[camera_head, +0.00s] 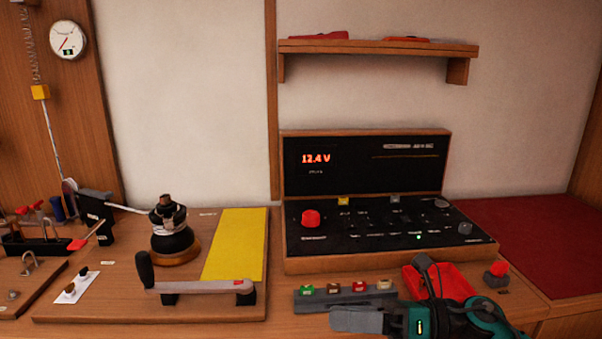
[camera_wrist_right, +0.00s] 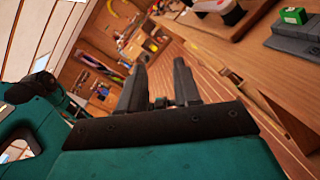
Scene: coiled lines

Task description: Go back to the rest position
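My right gripper (camera_head: 345,318) is at the bottom edge of the head view, right of centre, in front of the row of coloured blocks. In the right wrist view its two dark fingers (camera_wrist_right: 160,80) stand apart, with nothing between them. The gripper is open and empty. My left gripper is not in view.
A console (camera_head: 365,230) with a lit display stands at the back. A red tray (camera_head: 452,280) and a block row (camera_head: 345,296) lie close to my right gripper. A board (camera_head: 130,300) with a crank handle (camera_head: 200,286) is at left. A shelf (camera_head: 378,47) hangs above.

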